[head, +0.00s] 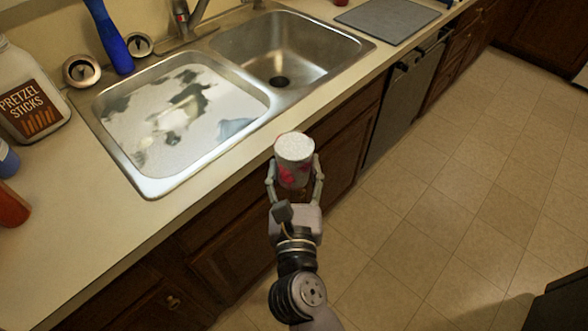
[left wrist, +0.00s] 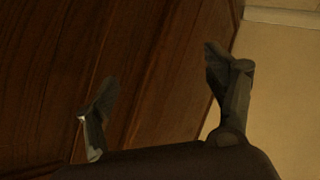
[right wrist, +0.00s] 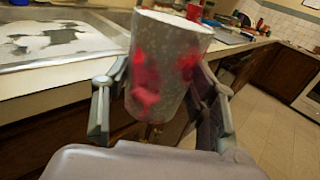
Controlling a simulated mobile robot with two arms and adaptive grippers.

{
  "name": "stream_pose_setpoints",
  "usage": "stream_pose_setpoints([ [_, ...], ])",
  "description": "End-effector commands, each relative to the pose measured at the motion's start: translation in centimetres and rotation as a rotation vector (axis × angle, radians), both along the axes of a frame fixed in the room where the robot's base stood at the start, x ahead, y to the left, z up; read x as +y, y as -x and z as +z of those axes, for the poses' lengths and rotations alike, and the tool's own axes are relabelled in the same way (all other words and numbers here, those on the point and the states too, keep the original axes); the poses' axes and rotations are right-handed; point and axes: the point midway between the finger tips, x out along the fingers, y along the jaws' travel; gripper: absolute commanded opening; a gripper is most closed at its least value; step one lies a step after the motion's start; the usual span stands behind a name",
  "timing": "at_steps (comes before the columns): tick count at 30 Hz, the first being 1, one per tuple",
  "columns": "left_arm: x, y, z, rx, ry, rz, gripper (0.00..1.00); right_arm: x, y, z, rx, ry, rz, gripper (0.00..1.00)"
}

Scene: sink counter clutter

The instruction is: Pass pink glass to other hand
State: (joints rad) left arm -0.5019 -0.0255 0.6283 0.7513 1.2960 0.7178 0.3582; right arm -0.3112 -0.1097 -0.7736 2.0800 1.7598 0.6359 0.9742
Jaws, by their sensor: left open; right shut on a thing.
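The pink glass (head: 294,158) is a pale speckled cup with pink-red patches. My right gripper (head: 295,181) is shut on it, one finger on each side, and holds it in the air in front of the counter edge. The right wrist view shows the glass (right wrist: 165,70) between the two fingers (right wrist: 160,110), slightly tilted there. My left gripper (left wrist: 165,95) is open and empty in the left wrist view, with dark wooden cabinet fronts behind it. The left gripper is not in the head view.
The double sink (head: 160,184) is set in the counter (head: 98,210); its left basin has a grey-and-white patterned surface. A pretzel jar (head: 27,95) and a blue bottle (head: 108,36) stand at the left. A grey mat (head: 388,18) lies at the back right.

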Motion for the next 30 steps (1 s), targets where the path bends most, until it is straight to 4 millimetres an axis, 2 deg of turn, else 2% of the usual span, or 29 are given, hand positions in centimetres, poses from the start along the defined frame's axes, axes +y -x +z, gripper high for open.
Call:
stream_pose_setpoints([
  [1,-1.4,-2.0,-1.6,0.031,0.062,-0.098,0.77,0.0,0.0,0.1,-0.001,0.0,0.0,0.14],
  [3,-3.7,-4.3,-3.6,0.079,0.146,-0.235,0.77,0.0,0.0,0.1,-0.002,0.0,0.0,0.14],
  [5,-5.9,-6.0,-5.3,0.124,0.217,-0.355,0.77,0.0,0.0,0.1,-0.002,0.0,0.0,0.14],
  [9,-12.0,-9.0,-8.8,0.243,0.377,-0.645,0.77,0.0,0.0,0.1,-0.001,0.0,0.0,0.14],
  [14,-19.9,-10.0,-12.2,0.417,0.553,-1.006,0.77,0.0,0.0,0.1,-0.001,0.0,0.0,0.14],
  [17,-25.0,-9.7,-13.7,0.559,0.649,-1.276,0.77,0.0,0.0,0.1,-0.001,0.0,0.0,0.14],
  [19,-28.3,-10.1,-14.5,0.694,0.686,-1.525,0.77,0.0,0.0,0.1,-0.001,0.0,0.0,0.14],
  [21,-29.7,-11.4,-14.9,0.83,0.665,-1.749,0.77,0.0,0.0,0.1,-0.001,0.0,0.0,0.14],
  [24,-30.2,-13.3,-15.1,0.995,0.595,-1.972,0.77,0.0,0.0,0.1,-0.001,0.0,0.0,0.14],
  [30,-29.7,-15.5,-15.1,1.193,0.479,-2.169,0.77,0.0,0.0,0.1,-0.002,0.0,0.0,0.14],
])
